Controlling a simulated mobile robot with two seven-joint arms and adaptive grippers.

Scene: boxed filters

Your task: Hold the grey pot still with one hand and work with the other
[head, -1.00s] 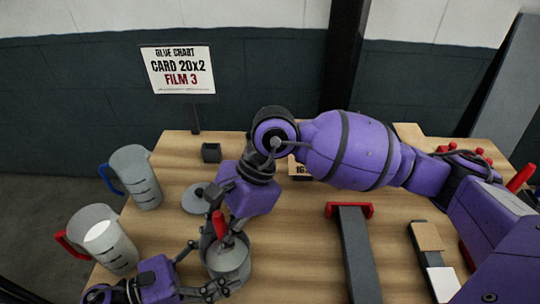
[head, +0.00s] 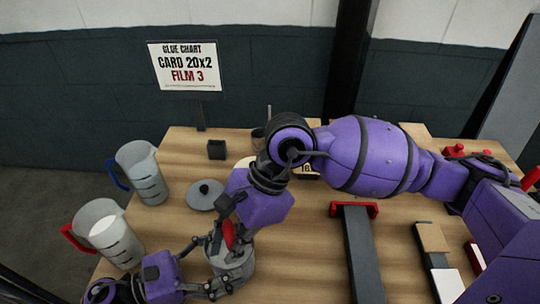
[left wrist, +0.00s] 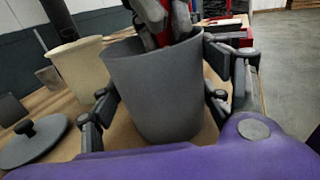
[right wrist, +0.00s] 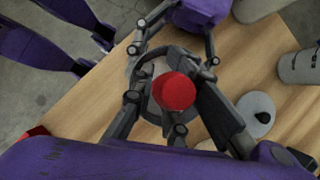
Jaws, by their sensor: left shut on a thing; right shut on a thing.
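The grey pot (head: 236,267) stands on the table at the front left. It also fills the middle of the left wrist view (left wrist: 160,95). My left gripper (head: 212,269) is shut around the pot's sides, one finger on each side. My right gripper (head: 230,228) is above the pot, shut on a red-handled tool (head: 228,237). In the right wrist view the round red handle end (right wrist: 174,92) sits between the fingers, over the pot's opening. The tool's lower end is hidden inside the pot. A grey lid (head: 206,196) with a black knob lies on the table behind the pot.
A jug with a blue handle (head: 141,172) and a jug with a red handle (head: 107,236) stand at the left edge. A dark cube (head: 216,150) is behind the lid. A cream pot (left wrist: 80,68) stands beyond the grey pot. A grey bar with red ends (head: 356,240) lies to the right.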

